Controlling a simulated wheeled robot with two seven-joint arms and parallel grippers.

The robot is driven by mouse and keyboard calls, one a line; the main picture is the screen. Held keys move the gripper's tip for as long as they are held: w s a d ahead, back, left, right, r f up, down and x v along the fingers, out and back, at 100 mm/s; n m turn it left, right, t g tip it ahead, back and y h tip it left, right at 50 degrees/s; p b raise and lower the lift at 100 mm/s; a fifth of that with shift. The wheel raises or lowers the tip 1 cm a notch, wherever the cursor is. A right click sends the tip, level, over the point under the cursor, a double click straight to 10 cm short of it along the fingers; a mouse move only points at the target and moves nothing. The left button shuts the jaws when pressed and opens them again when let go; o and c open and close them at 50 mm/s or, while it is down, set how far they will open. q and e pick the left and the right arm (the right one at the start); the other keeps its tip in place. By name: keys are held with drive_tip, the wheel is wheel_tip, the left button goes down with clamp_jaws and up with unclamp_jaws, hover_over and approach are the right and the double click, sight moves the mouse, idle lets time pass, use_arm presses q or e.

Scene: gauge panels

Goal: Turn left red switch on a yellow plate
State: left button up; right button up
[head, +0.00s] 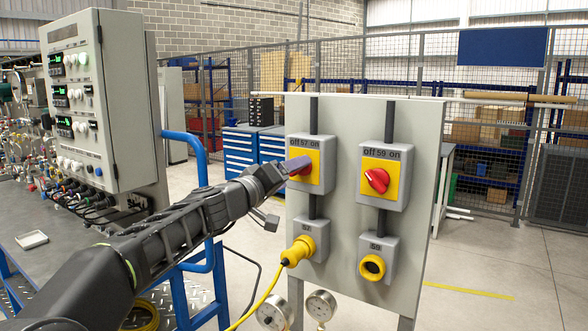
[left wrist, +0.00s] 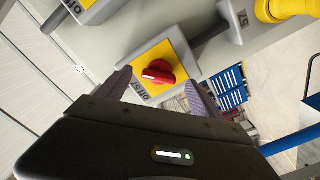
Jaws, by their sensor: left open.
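The left red switch sits on a yellow plate (head: 314,172) on the grey box marked "off 57 on". In the head view my gripper's finger mostly covers it. In the left wrist view the red switch (left wrist: 157,73) shows clearly on its yellow plate (left wrist: 176,50), with a white mark on the knob. My left gripper (head: 286,192) is open in front of that box. In the left wrist view its two fingers (left wrist: 159,92) stand apart on either side of the switch; I cannot tell whether they touch it. My right gripper is not in view.
A second red switch (head: 376,181) is on the box to the right, marked 59. Below are a yellow plug (head: 298,250) with a cable and an empty yellow socket (head: 372,267). A grey control cabinet (head: 84,100) and blue frame (head: 202,160) stand left of the panel.

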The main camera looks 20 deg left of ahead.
use_arm(q)
drive_tip(key=shift+w+d, duration=0.15)
drive_tip(key=shift+w, duration=0.95)
drive_tip(key=shift+c, duration=0.2)
drive_tip(key=c, duration=1.3)
